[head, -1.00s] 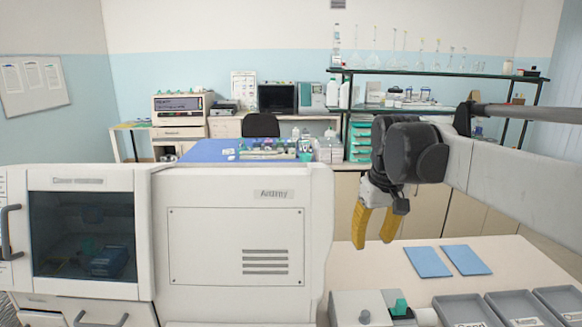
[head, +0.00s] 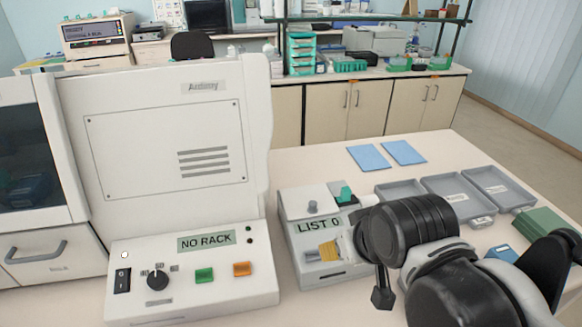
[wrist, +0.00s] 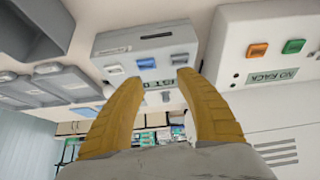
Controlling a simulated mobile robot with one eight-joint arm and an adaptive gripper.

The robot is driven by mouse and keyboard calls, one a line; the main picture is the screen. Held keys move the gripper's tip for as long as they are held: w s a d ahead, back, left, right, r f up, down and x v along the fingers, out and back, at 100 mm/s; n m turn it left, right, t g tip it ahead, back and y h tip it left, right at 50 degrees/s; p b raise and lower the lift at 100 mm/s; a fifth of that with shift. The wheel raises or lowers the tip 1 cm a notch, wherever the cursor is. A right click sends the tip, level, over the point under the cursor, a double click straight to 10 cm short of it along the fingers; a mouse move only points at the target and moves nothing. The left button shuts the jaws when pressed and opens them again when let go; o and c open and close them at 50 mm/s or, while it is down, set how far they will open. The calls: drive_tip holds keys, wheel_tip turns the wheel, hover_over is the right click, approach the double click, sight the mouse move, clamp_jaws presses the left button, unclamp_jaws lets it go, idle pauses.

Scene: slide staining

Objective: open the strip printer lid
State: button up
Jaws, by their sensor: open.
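The strip printer (head: 285,222) is a small pale box with a green "LIST 0" display, right of the large white machine. Its pale lid (head: 298,198), with a small grey knob (head: 312,206), looks closed on top. My gripper (head: 328,250) is in front of the printer in the head view; a yellow finger shows, and my wrist hides the printer's right side. In the wrist view the printer (wrist: 143,45) appears upside down beyond my open, empty gripper (wrist: 155,85). The two yellow fingers are apart, partly covering the display. I cannot tell whether they touch the printer.
The white staining machine (head: 165,130) with a "NO RACK" panel stands close on the left. Grey trays (head: 445,186) lie right of the printer. Two blue pads (head: 386,156) lie behind it. A green block (head: 541,228) is at the right. The tabletop behind the printer is mostly clear.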

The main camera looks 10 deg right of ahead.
drive_tip(key=w+r+n+g+p, duration=0.3)
drive_tip(key=w+r+n+p, duration=0.35)
drive_tip(key=w, duration=0.25)
drive_tip(key=n+g+p, duration=0.4)
drive_tip(key=n+p, duration=0.1)
drive_tip(key=n, duration=0.1)
approach(313, 203)
drive_tip(key=shift+n, duration=0.25)
wheel_tip(313, 203, down, 10)
drive_tip(key=b, duration=0.2)
drive_tip(key=shift+s+b, duration=0.1)
drive_tip(key=shift+b, duration=0.2)
clamp_jaws()
